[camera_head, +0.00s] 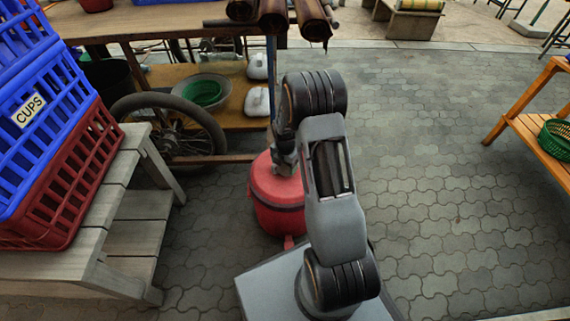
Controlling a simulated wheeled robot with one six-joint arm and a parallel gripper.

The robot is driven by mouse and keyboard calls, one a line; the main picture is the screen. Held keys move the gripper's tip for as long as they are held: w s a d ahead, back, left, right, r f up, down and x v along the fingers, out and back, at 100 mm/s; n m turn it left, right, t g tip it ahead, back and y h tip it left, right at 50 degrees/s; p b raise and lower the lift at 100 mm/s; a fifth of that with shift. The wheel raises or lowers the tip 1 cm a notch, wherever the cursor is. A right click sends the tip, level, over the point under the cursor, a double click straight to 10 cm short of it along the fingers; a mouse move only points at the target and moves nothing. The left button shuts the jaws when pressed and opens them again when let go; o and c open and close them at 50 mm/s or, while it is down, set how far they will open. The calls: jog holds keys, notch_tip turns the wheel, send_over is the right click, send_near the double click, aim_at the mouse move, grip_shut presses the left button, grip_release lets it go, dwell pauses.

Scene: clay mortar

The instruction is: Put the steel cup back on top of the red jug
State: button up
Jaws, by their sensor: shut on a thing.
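The red jug (272,192) stands upright on the paving just beyond my base, with a dark band around its body. Its right side is partly hidden behind my arm. My gripper (284,168) points down over the middle of the jug's lid and is shut on a small grey metal thing, which fits the steel cup. The cup is mostly hidden by the jaws and too small to make out clearly. I cannot tell whether it touches the lid.
A wooden cart with a wheel (168,128) stands behind the jug, with a basin (218,86) on its lower shelf. Blue and red crates (85,170) sit on a grey bench (115,185) at left. Open paving (440,170) lies to the right, before an orange shelf (545,135).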

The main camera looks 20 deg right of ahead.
jog(key=shift+f, duration=0.15)
jog(key=o, duration=1)
notch_tip(320, 180, up, 11)
jog(key=p, duration=0.8)
dwell(0.5)
